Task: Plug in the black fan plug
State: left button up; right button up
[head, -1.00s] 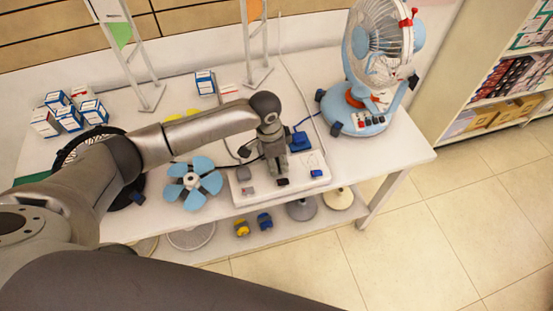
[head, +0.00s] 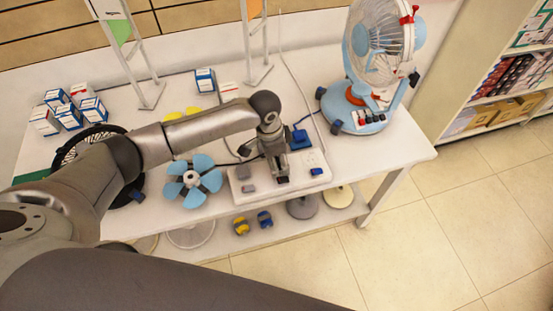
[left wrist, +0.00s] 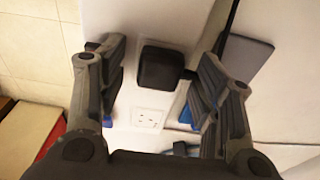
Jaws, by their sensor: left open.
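The black plug (left wrist: 158,67) shows in the left wrist view between the two spread fingers of my left gripper (left wrist: 160,85), with a visible gap on either side. Its dark cord runs off to the right. In the head view my left gripper (head: 281,174) points down over the white socket board (head: 317,160) and largely covers the plug (head: 283,180). A bare outlet (left wrist: 149,118) shows below the plug in the left wrist view. I cannot tell whether the plug rests on the board. My right gripper is not in view.
A blue plug (head: 316,171) and a grey plug (head: 243,172) are on the board. A blue-bladed fan (head: 208,181) lies left of it, and a light-blue standing fan (head: 360,118) is at the back right. Small boxes (head: 94,110) stand at the left.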

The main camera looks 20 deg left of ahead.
pick_arm(q)
notch_tip(320, 180, up, 12)
jog(key=a, duration=0.1)
jog(key=shift+s+f, duration=0.2)
jog(key=shift+s, duration=0.15)
